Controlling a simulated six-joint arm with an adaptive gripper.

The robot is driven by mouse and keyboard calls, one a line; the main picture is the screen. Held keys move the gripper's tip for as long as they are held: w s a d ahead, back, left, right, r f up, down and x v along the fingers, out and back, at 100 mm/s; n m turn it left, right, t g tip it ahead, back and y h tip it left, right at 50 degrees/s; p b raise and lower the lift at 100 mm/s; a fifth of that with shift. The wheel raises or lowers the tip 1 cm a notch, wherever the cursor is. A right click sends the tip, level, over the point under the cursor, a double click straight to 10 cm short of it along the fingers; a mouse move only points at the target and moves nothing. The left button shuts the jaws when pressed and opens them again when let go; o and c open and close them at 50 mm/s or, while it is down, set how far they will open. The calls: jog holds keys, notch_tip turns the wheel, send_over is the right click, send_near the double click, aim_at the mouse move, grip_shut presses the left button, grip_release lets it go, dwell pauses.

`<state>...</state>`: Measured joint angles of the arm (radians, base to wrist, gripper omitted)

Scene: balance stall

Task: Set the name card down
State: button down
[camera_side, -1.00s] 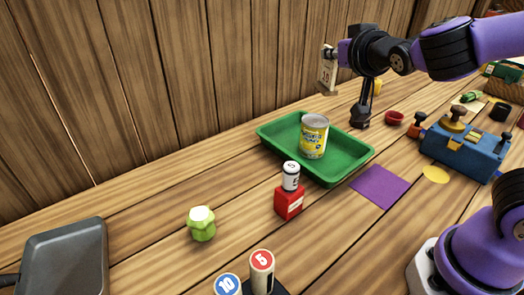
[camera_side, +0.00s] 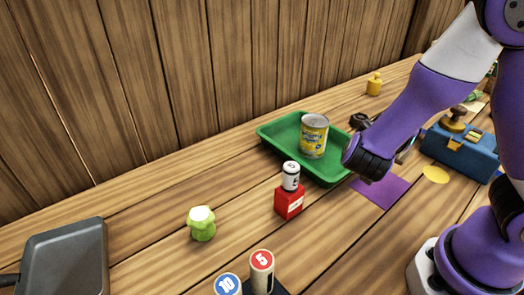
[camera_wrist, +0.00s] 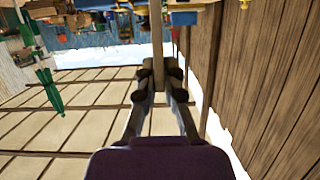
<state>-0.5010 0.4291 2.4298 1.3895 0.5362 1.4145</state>
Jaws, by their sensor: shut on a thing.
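The name card (camera_wrist: 157,38) shows in the wrist view as a thin, pale, edge-on strip between my fingertips. My gripper (camera_wrist: 158,75) is shut on it. In the side view my wrist is low, beside the right end of the green tray and above the purple mat (camera_side: 380,190). My fingers and the card are mostly hidden there behind my own arm, so I cannot tell whether the card touches anything.
The green tray (camera_side: 268,133) holds a yellow can (camera_side: 313,136). A red block (camera_side: 289,203) with a white cylinder stands in front. A blue box (camera_side: 462,150) and a yellow disc (camera_side: 435,174) are at the right.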

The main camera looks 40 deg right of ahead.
aim_at(400, 157)
notch_tip(400, 157, down, 7)
jog(key=shift+s+f, duration=0.1)
jog(key=shift+f, duration=0.05)
jog(key=shift+f, duration=0.1)
dwell(0.3)
jog(key=c, duration=1)
grip_release()
